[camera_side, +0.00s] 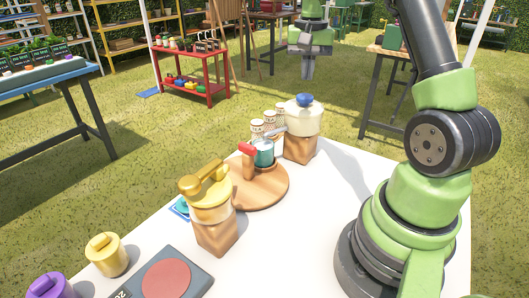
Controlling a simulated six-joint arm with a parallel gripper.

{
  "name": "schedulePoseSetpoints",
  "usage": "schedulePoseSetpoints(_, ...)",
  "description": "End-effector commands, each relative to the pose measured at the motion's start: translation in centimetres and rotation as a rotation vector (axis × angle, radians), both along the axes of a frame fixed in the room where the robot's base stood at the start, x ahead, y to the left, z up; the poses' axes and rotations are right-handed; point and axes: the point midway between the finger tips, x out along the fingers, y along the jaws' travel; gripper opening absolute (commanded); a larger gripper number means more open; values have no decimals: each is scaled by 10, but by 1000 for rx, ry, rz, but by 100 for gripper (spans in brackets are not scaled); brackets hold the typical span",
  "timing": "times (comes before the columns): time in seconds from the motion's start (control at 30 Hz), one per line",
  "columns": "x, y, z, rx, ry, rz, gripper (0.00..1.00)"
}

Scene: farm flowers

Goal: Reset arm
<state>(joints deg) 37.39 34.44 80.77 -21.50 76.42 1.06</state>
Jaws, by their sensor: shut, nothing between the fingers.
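My gripper (308,68) shows at the top of the side view, pointing down. It is shut and holds nothing. It hangs in the air, well above and apart from the objects on the white table (335,195). My green and black arm rises at the right of the view, and part of it runs out past the top edge.
A round wooden board (272,190) holds a small teal pot (263,154) with a red-ended handle. Wooden-based jars with a yellow top (210,206) and a blue knob (304,117) stand near it. A scale (166,279) and yellow canister (106,255) are in front.

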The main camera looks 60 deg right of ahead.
Motion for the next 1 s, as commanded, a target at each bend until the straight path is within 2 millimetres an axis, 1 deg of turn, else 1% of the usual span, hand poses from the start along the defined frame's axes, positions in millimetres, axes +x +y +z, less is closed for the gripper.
schedulePoseSetpoints(0.2, 0, 0, 24, -2, -2, -1, 0)
schedulePoseSetpoints(0.4, 0, 0, 40, -1, -1, -1, 0)
schedulePoseSetpoints(0.77, 0, 2, 43, -1, -3, 4, 0)
schedulePoseSetpoints(0.87, 0, 14, 52, -11, -26, 35, 0)
schedulePoseSetpoints(0.97, -1, 44, 71, -27, -80, 106, 0)
schedulePoseSetpoints(1.0, -3, 59, 79, -35, -111, 144, 0)
